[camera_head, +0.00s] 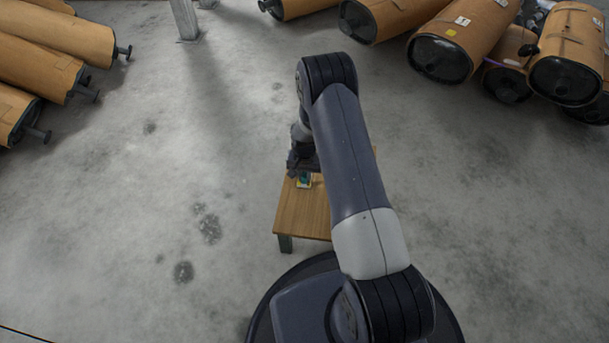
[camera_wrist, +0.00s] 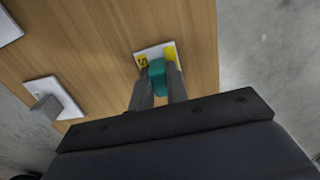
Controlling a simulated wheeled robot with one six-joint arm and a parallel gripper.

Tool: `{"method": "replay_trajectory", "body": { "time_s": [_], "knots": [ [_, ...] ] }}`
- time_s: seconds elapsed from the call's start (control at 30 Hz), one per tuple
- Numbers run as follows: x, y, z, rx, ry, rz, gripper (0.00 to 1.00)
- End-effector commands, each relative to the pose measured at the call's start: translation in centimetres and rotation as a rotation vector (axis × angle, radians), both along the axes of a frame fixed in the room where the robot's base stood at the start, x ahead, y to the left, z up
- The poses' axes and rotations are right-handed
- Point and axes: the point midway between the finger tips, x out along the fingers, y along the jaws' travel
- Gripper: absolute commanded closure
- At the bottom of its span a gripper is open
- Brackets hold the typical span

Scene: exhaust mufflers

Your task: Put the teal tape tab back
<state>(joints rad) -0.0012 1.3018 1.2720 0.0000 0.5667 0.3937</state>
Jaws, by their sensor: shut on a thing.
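The teal tape tab (camera_wrist: 157,74) is between the two fingers of my gripper (camera_wrist: 158,88) in the wrist view, and the fingers are shut on it. It is over a small white plate (camera_wrist: 143,53) with yellow patches on the wooden table. I cannot tell whether the tab touches the plate. In the head view the teal tab (camera_head: 304,177) shows small below my gripper (camera_head: 303,172), near the table's left edge. My arm hides part of the table there.
The small wooden table (camera_head: 300,212) stands on a grey concrete floor. In the wrist view, a white plate with a grey block (camera_wrist: 48,103) lies to the left, and another white piece (camera_wrist: 8,27) is at the upper left. Brown-wrapped mufflers (camera_head: 465,35) lie at the back, away from the table.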

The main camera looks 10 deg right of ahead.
Motion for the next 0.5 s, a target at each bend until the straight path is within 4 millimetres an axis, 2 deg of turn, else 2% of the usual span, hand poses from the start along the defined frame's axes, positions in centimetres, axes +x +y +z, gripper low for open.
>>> {"method": "replay_trajectory", "body": {
  "time_s": [0.07, 0.1, 0.3, 0.37, 0.5],
  "knots": [
    [-0.02, 0.00, -0.44, 0.000, 0.001, 0.000, 1.00],
    [-0.02, 0.00, -0.27, 0.000, 0.000, 0.000, 0.82],
    [-0.03, 0.00, -0.24, 0.000, 0.001, 0.000, 0.66],
    [-0.03, 0.00, -0.24, 0.000, 0.001, 0.000, 0.63],
    [-0.03, 0.00, -0.24, 0.000, 0.001, 0.000, 0.63]
  ]
}}
